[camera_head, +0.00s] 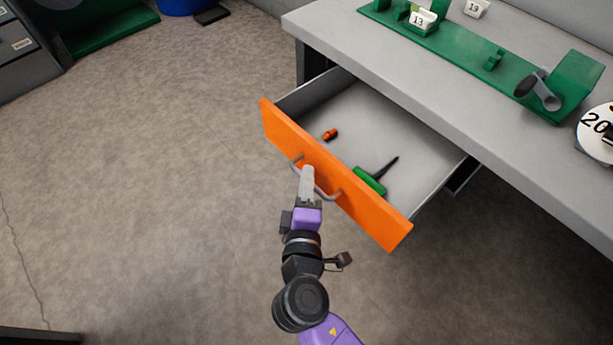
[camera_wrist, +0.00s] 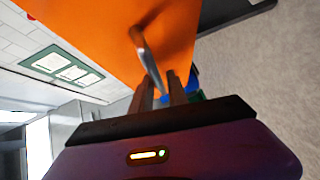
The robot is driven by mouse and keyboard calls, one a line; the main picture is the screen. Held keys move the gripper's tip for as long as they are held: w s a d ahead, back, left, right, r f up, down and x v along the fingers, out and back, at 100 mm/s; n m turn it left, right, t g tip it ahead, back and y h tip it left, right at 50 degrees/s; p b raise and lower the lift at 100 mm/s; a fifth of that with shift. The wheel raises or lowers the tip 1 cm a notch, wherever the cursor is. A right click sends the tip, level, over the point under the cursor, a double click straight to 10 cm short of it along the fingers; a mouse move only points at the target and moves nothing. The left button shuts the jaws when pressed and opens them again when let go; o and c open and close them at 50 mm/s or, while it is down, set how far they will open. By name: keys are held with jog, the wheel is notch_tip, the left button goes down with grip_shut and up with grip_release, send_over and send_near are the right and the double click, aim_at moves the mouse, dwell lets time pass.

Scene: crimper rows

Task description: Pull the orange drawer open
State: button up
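The orange drawer (camera_head: 333,178) stands well out from under the grey worktop, so its inside shows. Its orange front fills the upper middle of the wrist view (camera_wrist: 110,35). A grey bar handle (camera_head: 327,193) is fixed to the front; it also shows in the wrist view (camera_wrist: 149,62), running down between the fingers. My gripper (camera_head: 307,172) is at the handle, with its fingers close together on either side of the bar. It looks shut on the handle. The exact contact is partly hidden.
A green-handled tool (camera_head: 370,181) and a small orange piece (camera_head: 330,134) lie in the drawer. The worktop (camera_head: 400,75) holds a green rack (camera_head: 470,62) and a round numbered sign (camera_head: 597,130). Open floor (camera_head: 150,190) lies to the left and in front.

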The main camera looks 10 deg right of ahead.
jog(key=v, duration=0.7)
dwell(0.3)
jog(key=a+y, duration=0.4)
jog(key=a, duration=0.1)
jog(key=s+d+m+y, duration=0.3)
jog(key=s, duration=0.3)
jog(key=s+d+r+m+h, duration=0.25)
jog(key=s+d+m, duration=0.35)
jog(key=s+d, duration=0.35)
jog(key=s+d+r+m+h, duration=0.25)
jog(key=s+d+m, duration=0.25)
jog(key=s+d, duration=0.45)
notch_tip(320, 180, up, 15)
jog(key=g+p, duration=0.1)
jog(key=p, duration=1.4)
jog(key=shift+f+m, duration=0.15)
jog(key=shift+m, duration=0.15)
